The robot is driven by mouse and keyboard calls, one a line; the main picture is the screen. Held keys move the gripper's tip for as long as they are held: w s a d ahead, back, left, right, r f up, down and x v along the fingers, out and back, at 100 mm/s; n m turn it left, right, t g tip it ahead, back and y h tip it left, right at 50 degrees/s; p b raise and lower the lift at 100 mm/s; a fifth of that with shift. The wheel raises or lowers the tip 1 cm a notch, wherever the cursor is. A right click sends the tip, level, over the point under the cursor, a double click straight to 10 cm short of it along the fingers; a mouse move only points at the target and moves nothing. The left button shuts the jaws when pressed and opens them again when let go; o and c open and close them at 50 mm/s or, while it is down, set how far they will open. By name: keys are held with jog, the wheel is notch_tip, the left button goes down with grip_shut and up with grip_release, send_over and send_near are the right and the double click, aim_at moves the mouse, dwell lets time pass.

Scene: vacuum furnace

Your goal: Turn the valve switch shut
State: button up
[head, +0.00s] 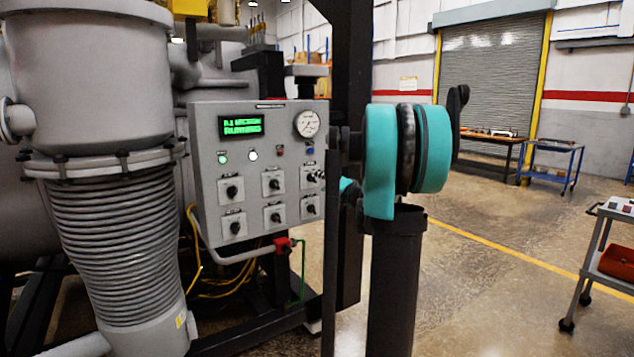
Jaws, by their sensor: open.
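Several black rotary switches sit in two rows on the grey control panel (205,150) of the furnace. The upper row has a left switch (232,191), a middle switch (274,184) and a right switch (311,177). The lower row has a left switch (235,227), a middle switch (275,217) and a right switch (311,208). Their labels are too small to read, so I cannot tell which is the valve switch. My teal and dark arm stands right of the panel. I cannot make out my gripper's fingers anywhere.
The panel also has a green-lit display (241,125) and a round gauge (306,124). A red fitting (283,244) sits below it. A ribbed bellows (112,245) stands at left. A grey cart (592,265) stands at right, with open floor between it and my arm.

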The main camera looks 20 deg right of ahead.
jog(key=v, duration=0.7)
jog(key=s+a+f+n+g, duration=0.6)
jog(key=s+a+f+g, duration=0.2)
jog(key=s+a+f, duration=0.8)
jog(key=s+d+f+n+g+h, duration=0.2)
jog(key=s+f+g+h, duration=0.3)
jog(key=s+f, duration=1.1)
jog(key=s, duration=0.3)
jog(key=shift+d+h, duration=0.15)
jog(key=shift+h, duration=0.15)
